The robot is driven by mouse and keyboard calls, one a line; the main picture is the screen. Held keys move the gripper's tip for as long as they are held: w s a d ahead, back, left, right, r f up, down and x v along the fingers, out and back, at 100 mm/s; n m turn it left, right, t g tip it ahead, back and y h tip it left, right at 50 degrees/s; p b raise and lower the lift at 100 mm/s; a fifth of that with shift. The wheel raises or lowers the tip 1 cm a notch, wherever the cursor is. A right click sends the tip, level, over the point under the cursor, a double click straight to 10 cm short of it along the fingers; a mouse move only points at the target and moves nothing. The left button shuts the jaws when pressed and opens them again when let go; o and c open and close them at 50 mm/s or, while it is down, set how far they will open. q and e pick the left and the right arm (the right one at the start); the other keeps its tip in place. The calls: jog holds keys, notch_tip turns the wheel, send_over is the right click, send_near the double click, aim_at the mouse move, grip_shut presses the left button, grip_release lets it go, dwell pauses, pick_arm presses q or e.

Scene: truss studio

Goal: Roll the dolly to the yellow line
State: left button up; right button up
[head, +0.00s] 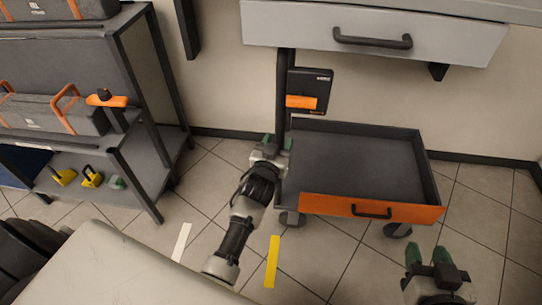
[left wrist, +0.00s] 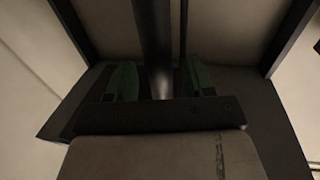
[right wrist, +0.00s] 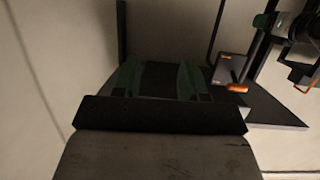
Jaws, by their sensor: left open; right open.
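The dolly is a dark flat cart with raised rims, an orange front panel (head: 350,207) and casters. A dark post (head: 284,75) rises at its back left corner, with a black box (head: 309,90) beside it. The yellow line (head: 272,262) is a short strip on the floor, in front of the dolly's left end. My left gripper (head: 274,141) is at the lower part of the post, open; in the left wrist view its green fingers (left wrist: 155,82) stand either side of a dark post (left wrist: 153,40). My right gripper (head: 430,255) is open and empty, in front of the dolly's right end.
A white strip (head: 181,241) lies on the tiles left of the yellow line. A dark shelf rack (head: 150,150) with grey cases (head: 55,115) stands at the left. A grey drawer (head: 370,30) overhangs at the top. A pale surface (head: 110,270) fills the lower left.

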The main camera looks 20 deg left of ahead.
pick_arm(q)
jog(key=s+p, duration=0.1)
jog(key=s, duration=0.6)
jog(key=shift+s+d+p, duration=0.3)
jog(key=shift+s+d, duration=0.05)
jog(key=shift+s, duration=0.05)
pick_arm(e)
jog(key=s+d+f+g+h, duration=0.1)
jog(key=s+d+f+g, duration=0.1)
jog(key=s+f+g, duration=0.2)
jog(key=shift+s+f+g, duration=0.2)
jog(key=shift+f+g, duration=0.05)
jog(key=shift+g, duration=0.25)
